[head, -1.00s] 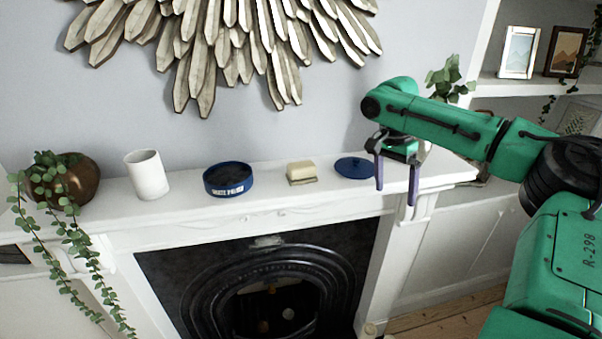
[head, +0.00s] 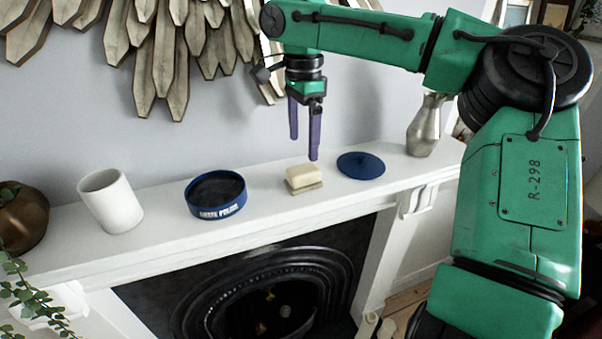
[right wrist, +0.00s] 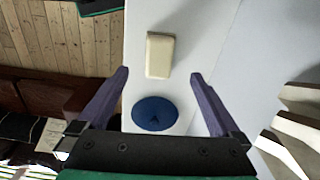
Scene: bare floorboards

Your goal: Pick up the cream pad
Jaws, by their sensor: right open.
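The cream pad (head: 301,175) is a small cream block lying on a thin greyish base on the white mantelpiece, between a blue tin and a blue lid. It also shows in the right wrist view (right wrist: 160,55), ahead of the fingertips and roughly midway between them. My right gripper (head: 304,146) is open and empty, pointing down above the mantelpiece, close above the pad in the head view. Its two purple fingers also show in the right wrist view (right wrist: 160,76). My left gripper is not in view.
The open blue tin (head: 215,194) and a white cup (head: 111,201) stand left of the pad. The flat blue lid (head: 361,165) lies to its right, then a silver vase (head: 425,126). The mantelpiece (head: 262,206) is narrow, with a wall behind.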

